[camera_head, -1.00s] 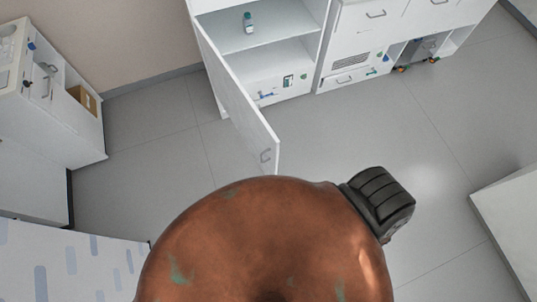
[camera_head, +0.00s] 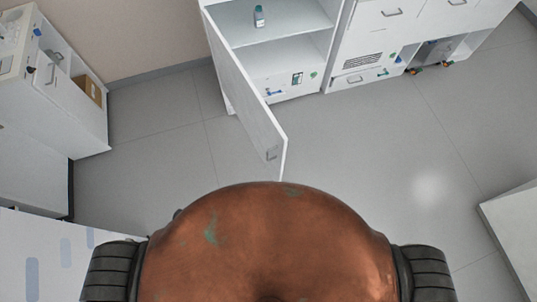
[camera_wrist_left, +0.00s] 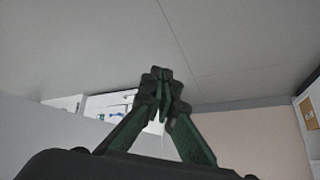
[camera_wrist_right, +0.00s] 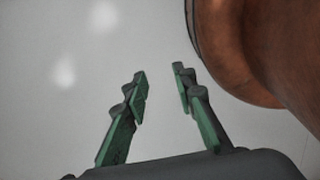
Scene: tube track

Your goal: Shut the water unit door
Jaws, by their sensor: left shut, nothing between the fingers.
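The white water unit door (camera_head: 243,97) stands swung wide open in the head view, hinged at the cabinet's left side and reaching out over the floor. Its small handle (camera_head: 271,154) is near the free end. The open cabinet (camera_head: 285,59) shows shelves inside. My left gripper (camera_wrist_left: 160,75) is shut and empty in the left wrist view, apart from the door. My right gripper (camera_wrist_right: 160,85) is open and empty in the right wrist view, over bare floor. Neither gripper shows in the head view. My round brown body hides the floor just below the door.
A small bottle (camera_head: 259,16) stands on the cabinet's upper shelf. White drawer units (camera_head: 385,40) adjoin on the right. Another cabinet (camera_head: 62,90) is at the left, and a white block (camera_head: 512,225) at the lower right. The floor (camera_head: 400,150) right of the door is clear.

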